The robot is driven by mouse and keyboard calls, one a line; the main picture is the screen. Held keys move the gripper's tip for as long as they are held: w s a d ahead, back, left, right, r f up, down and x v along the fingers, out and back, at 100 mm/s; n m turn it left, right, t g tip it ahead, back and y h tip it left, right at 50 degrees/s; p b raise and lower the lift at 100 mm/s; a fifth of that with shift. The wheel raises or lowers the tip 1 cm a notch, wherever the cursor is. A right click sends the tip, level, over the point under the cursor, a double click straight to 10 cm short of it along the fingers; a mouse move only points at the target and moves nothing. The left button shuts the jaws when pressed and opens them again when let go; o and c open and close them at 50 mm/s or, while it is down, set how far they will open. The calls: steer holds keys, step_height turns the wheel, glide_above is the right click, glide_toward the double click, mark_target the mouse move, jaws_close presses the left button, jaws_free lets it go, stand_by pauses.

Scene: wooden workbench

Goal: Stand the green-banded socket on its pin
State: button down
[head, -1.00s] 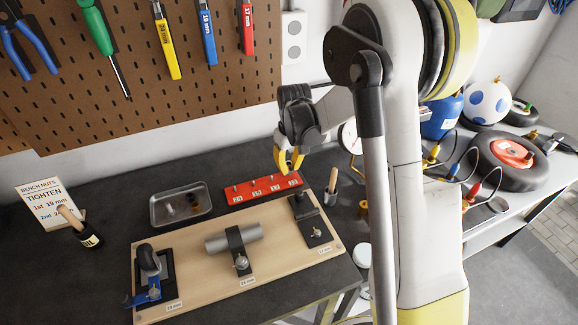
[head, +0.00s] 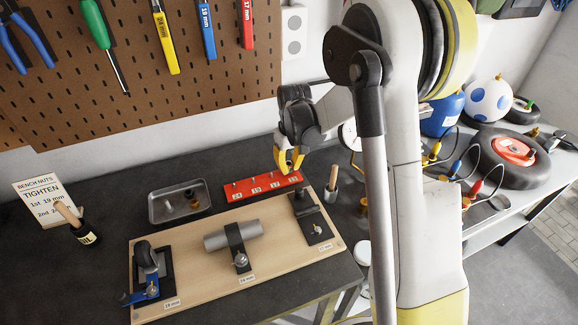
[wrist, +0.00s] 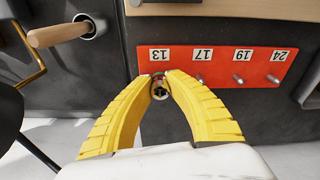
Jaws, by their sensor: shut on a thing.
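My gripper (wrist: 160,82) has its yellow fingers closed on a small metal socket (wrist: 160,93), with its dark open end showing in the wrist view. A trace of green shows by the fingertips; the band is mostly hidden. The red rack (wrist: 215,72) carries labels 13, 17, 19 and 24, upside down in the wrist view. The socket and fingertips are at the 13 label, and the pin there is hidden. The other pins stand bare. In the head view, my gripper (head: 290,168) is over the right end of the rack (head: 240,190). Contact cannot be told.
A metal tray (head: 154,214) with small parts lies left of the rack. A wooden board (head: 200,278) with clamped fixtures lies in front. A wooden-handled tool in a holder (head: 331,192) stands close right of the gripper.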

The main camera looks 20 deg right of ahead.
steer(key=shift+f, duration=0.2)
steer(key=c, duration=1.4)
jaws_free()
steer(key=shift+o, duration=0.2)
step_height(320, 180, up, 12)
steer(key=s, duration=0.1)
steer(key=s+a+r+m+t+b, duration=0.1)
steer(key=s+a+r+b, duration=0.1)
steer(key=s, duration=0.4)
steer(key=s+a+r+t+b, duration=0.1)
steer(key=s+r+t+b, duration=0.1)
steer(key=s, duration=0.4)
steer(key=s+a+f+m+t+b, duration=0.1)
steer(key=s+a+f+t+b, duration=0.1)
steer(key=s, duration=0.8)
step_height(320, 180, down, 2)
steer(key=shift+s+a+f+t+b, duration=0.15)
steer(key=shift+s+t+b, duration=0.25)
steer(key=shift+t, duration=0.2)
